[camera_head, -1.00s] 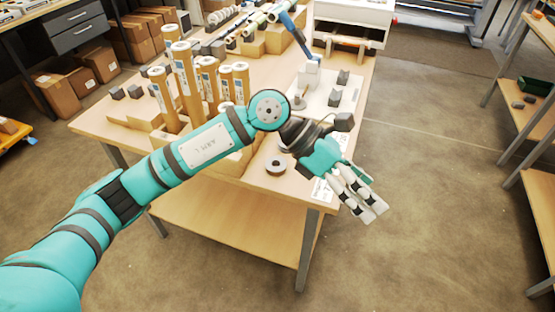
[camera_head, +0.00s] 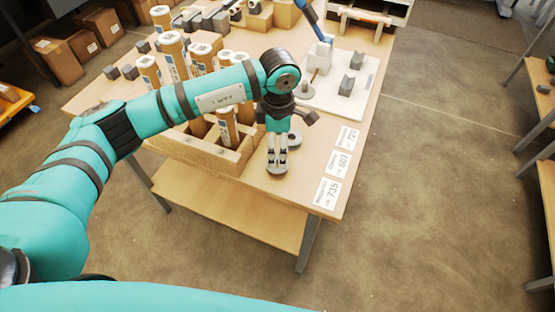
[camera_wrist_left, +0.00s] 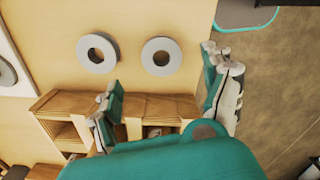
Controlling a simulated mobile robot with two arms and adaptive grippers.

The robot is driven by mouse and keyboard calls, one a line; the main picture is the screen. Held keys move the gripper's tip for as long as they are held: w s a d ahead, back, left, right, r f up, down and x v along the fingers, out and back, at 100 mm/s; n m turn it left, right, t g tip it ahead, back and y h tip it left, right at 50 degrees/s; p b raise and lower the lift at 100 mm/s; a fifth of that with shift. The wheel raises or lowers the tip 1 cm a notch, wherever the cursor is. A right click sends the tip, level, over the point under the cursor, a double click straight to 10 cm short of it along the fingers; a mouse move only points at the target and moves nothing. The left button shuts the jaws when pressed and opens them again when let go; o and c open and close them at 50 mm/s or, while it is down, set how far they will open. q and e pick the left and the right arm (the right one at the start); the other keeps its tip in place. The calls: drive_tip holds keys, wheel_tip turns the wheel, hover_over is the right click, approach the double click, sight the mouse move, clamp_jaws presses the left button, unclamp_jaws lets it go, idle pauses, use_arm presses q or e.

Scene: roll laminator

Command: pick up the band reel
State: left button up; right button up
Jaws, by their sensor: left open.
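Two flat grey-white reels with dark centre holes lie on the wooden table; I cannot tell which one is the band reel. The nearer reel (camera_head: 277,173) is partly hidden behind my left gripper (camera_head: 277,162) in the head view; it shows fully in the left wrist view (camera_wrist_left: 176,57). The farther reel (camera_head: 295,142) shows partly beside the gripper and fully in the left wrist view (camera_wrist_left: 82,56). My left gripper points down, open and empty, its fingers (camera_wrist_left: 166,90) spread in the left wrist view. My right gripper is not in view.
A wooden divided box (camera_head: 231,158) with upright cardboard tubes stands left of the reels. A white board (camera_head: 325,104) with dark blocks lies behind. White number labels (camera_head: 327,193) lie at the table's right front. Table around the labels is clear.

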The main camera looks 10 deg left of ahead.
sight(277, 162)
use_arm(q)
drive_tip(key=shift+f, duration=0.9)
drive_tip(key=shift+s+f+p, duration=0.25)
drive_tip(key=shift+f+p, duration=0.2)
drive_tip(key=shift+p, duration=0.2)
wheel_tip(277, 162, down, 4)
drive_tip(key=shift+w+a+r+p, duration=0.1)
drive_tip(key=shift+w+a+p, duration=0.05)
drive_tip(key=shift+p, duration=0.85)
drive_tip(key=shift+f, duration=0.45)
drive_tip(key=c, duration=1.3)
drive_tip(key=shift+r, duration=0.1)
